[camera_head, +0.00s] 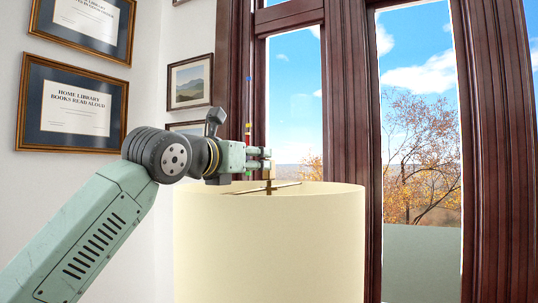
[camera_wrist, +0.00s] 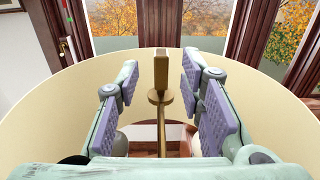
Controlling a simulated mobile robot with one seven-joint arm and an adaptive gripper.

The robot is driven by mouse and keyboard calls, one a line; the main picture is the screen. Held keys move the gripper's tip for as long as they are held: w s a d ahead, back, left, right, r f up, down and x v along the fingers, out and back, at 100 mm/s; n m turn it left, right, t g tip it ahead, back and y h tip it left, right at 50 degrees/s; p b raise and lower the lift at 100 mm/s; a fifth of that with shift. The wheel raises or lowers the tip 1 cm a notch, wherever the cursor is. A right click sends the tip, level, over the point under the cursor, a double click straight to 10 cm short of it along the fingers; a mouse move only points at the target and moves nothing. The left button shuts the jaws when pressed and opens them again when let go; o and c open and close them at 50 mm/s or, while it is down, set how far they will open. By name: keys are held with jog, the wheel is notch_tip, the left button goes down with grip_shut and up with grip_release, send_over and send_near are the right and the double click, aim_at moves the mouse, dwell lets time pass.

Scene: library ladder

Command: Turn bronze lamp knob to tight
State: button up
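The bronze lamp knob (camera_wrist: 161,72) is a flat upright piece on a round hub above the lamp's bronze crossbar. In the head view the knob (camera_head: 268,187) shows just above the rim of the cream lampshade (camera_head: 270,245). My gripper (camera_wrist: 159,80) is open, with a purple-grey pad on each side of the knob and a visible gap on both sides. In the head view my gripper (camera_head: 267,160) reaches in from the left over the shade, its fingertips close to the knob's top. Whether the knob is fully between the pads is hard to tell.
The lampshade's wall surrounds the knob below my gripper. Dark wooden window frames (camera_head: 347,100) stand behind the lamp. Framed certificates (camera_head: 72,105) and a landscape picture (camera_head: 190,80) hang on the wall at left.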

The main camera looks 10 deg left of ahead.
aim_at(270, 174)
jog(key=p+x, duration=0.1)
jog(key=x, duration=0.2)
jog(key=p+x, duration=0.1)
jog(key=x, duration=0.2)
jog(key=shift+r, duration=0.2)
jog(key=shift+w+d+f+p, duration=0.15)
jog(key=shift+w+d+p, duration=0.15)
jog(key=shift+w, duration=0.2)
jog(key=shift+c, duration=0.4)
grip_shut()
